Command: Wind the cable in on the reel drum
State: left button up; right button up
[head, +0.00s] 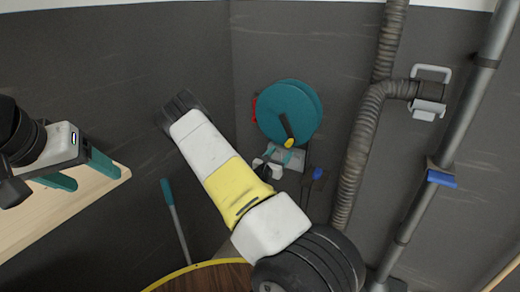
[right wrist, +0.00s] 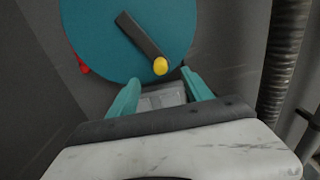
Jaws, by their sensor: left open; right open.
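The reel drum (head: 283,103) is a teal disc on the dark back wall, with a dark crank arm (head: 286,125) ending in a yellow knob (head: 289,143). In the right wrist view the drum (right wrist: 105,35) fills the top, and the yellow knob (right wrist: 160,66) lies between and just beyond the fingertips. My right gripper (head: 284,156) is open just below the knob, partly hidden behind my arm; its teal fingers (right wrist: 160,80) show no grip on the knob. My left gripper (head: 82,172) is open and empty at the far left. I cannot make out the cable.
A pale wooden shelf (head: 98,190) lies under my left gripper. A ribbed hose (head: 359,150) and a grey pipe (head: 455,130) run down the wall right of the drum. A teal-handled tool (head: 174,215) leans near a round yellow-rimmed wooden top (head: 205,278). A red part (head: 254,107) sits at the drum's left.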

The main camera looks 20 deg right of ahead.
aim_at(287, 146)
jog(key=x, duration=0.8)
jog(key=shift+w+d, duration=0.25)
jog(key=shift+d, duration=0.1)
jog(key=shift+c, duration=0.5)
jog(key=c, duration=1)
jog(key=shift+c, duration=0.2)
jog(key=o, duration=0.6)
jog(key=shift+c, duration=0.2)
jog(key=shift+s+d+r, duration=0.55)
jog(key=shift+s+r, duration=0.15)
jog(key=shift+r, duration=0.05)
jog(key=shift+s+d+r, duration=0.6)
jog(key=shift+s+r, duration=0.05)
jog(key=shift+r, duration=0.15)
